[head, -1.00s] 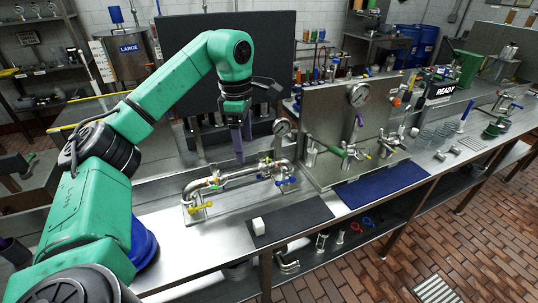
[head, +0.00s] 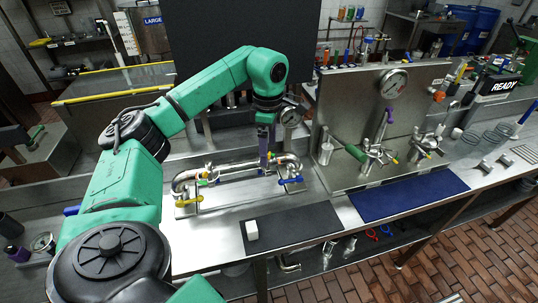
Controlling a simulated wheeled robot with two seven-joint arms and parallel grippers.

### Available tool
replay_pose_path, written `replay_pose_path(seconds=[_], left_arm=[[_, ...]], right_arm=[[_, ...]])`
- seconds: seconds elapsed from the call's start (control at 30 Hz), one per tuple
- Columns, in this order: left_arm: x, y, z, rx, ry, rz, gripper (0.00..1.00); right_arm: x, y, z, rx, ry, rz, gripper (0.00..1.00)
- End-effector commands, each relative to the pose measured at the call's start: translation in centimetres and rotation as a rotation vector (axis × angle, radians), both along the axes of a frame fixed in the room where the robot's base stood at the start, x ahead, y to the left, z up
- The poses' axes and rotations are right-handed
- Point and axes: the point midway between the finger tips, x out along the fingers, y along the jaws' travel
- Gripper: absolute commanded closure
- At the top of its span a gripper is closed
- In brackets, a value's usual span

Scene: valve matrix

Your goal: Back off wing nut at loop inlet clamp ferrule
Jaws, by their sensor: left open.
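The steel pipe loop (head: 235,170) lies on its plate on the bench, with coloured handles and fittings along it. A yellow handle (head: 190,201) is at its left front and a blue handle (head: 291,181) at its right end. My left gripper (head: 264,168) points down over the right part of the loop, its purple fingers open. Its tips are at or just above the pipe; I cannot tell whether they touch. The clamp ferrule and wing nut are too small to single out, and the fingers may hide them. My right gripper is not in view.
A steel panel (head: 345,104) with valves stands to the right. A dark mat (head: 290,223) with a white block (head: 251,230) lies in front, and a blue mat (head: 408,193) lies to the right, bare.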

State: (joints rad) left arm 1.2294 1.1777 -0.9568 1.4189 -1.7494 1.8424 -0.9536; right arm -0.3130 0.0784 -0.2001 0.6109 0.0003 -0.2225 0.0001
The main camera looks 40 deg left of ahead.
Motion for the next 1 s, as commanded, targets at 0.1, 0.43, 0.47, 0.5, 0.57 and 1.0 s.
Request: replay_pose_path(seconds=[0.1,0.43,0.47,0.5,0.57,1.0], left_arm=[[0.0,0.0,-1.7,0.0,0.002,0.001,0.06],[0.0,0.0,-2.6,0.0,-0.001,0.0,0.06],[0.0,0.0,-2.6,0.0,-0.001,0.0,0.18],[0.0,0.0,-2.6,0.0,-0.001,0.0,0.33],[0.0,0.0,-2.6,0.0,-0.001,0.0,0.56],[0.0,0.0,-2.5,0.0,-0.001,0.041,0.92]], right_arm=[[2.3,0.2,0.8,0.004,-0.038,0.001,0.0],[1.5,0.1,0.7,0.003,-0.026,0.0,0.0],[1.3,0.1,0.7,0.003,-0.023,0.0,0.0],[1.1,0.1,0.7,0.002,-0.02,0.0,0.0],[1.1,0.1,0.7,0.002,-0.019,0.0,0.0],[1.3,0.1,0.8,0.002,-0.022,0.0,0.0]])
